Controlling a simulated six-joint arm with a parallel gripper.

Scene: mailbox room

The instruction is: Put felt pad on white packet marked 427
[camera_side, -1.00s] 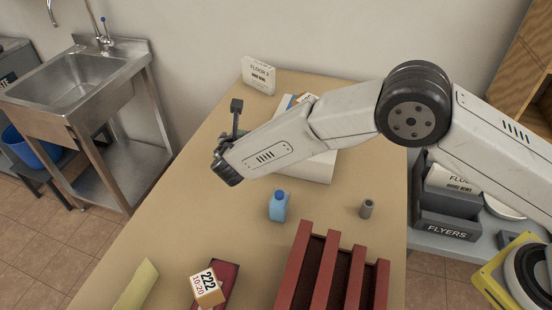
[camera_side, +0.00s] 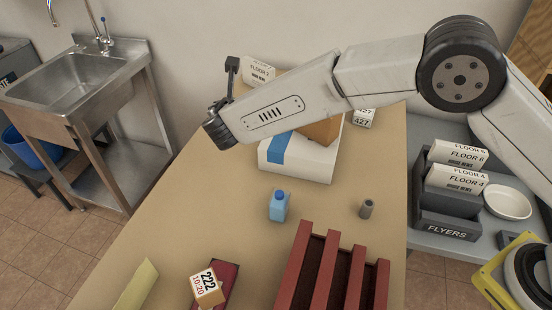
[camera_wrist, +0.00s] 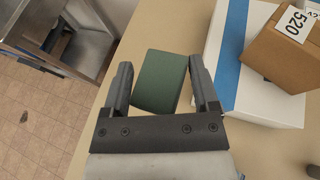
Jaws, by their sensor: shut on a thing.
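The green felt pad (camera_wrist: 160,80) is in the wrist view, between the two fingers of my gripper (camera_wrist: 162,88). My gripper is shut on it. In the side view my wrist (camera_side: 218,128) is over the table's left part, and the fingers and pad are hidden behind it. The white packet marked 427 (camera_side: 364,118) is at the table's back right in the side view, just right of a brown carton and partly covered by my arm. It does not show in the wrist view.
A white box with a blue stripe (camera_side: 304,161) bears a brown carton (camera_side: 322,132), marked 520 in the wrist view. A blue bottle (camera_side: 279,206), a grey cylinder (camera_side: 366,208) and a red slotted rack (camera_side: 325,270) stand nearer. A FLOOR 3 block (camera_side: 258,72) is at the back.

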